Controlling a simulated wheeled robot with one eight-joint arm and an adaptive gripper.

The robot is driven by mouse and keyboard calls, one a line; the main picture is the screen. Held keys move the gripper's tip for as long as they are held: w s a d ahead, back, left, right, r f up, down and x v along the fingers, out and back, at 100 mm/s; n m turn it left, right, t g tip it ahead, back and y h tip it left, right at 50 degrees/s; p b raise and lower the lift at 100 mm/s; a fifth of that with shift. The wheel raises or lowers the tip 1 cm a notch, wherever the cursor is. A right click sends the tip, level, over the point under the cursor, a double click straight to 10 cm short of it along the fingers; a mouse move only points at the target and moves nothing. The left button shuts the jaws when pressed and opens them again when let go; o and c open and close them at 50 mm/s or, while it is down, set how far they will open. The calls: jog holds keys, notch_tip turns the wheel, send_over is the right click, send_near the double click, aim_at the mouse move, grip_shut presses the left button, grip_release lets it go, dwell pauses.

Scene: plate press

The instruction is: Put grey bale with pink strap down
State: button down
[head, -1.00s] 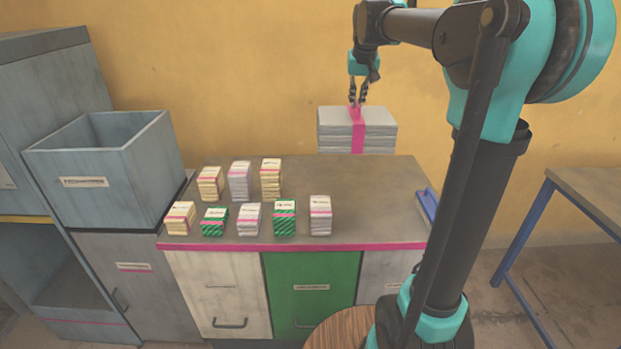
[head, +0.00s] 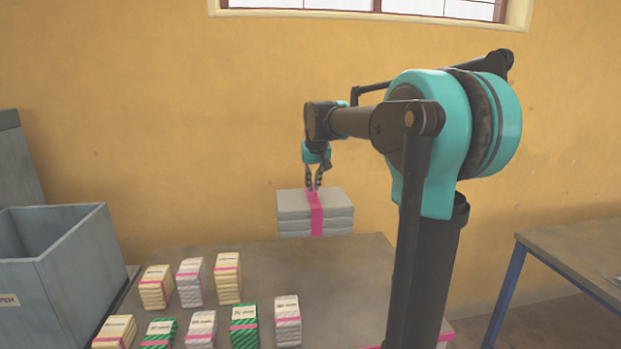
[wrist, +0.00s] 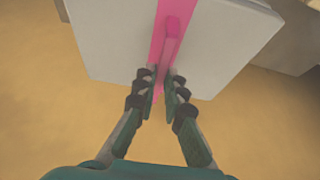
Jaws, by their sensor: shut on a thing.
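The grey bale with pink strap (head: 335,208) is a stack of grey slabs with a pink band around its middle. In the head view it appears at the back edge of the table, in front of the yellow wall. My gripper (head: 314,187) is above it, shut on the pink strap at its top. In the wrist view the fingers (wrist: 160,95) close on the raised pink strap (wrist: 172,30), with the bale's pale top (wrist: 115,40) around it. Whether the bale's underside touches the table cannot be told.
The table (head: 350,280) carries several small strapped bundles, cream, grey and green, such as a cream one (head: 228,278), at its front left. Its right part looks clear. A grey open bin (head: 75,265) stands at left, another table (head: 580,250) at right.

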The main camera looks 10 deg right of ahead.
aim_at(315, 203)
notch_tip(315, 203, down, 14)
jog(key=shift+f, duration=0.25)
dwell(0.4)
jog(key=c, duration=2.1)
grip_release()
jog(key=shift+f, duration=0.15)
jog(key=o, duration=0.5)
jog(key=v, duration=1.2)
jog(key=shift+s, duration=0.1)
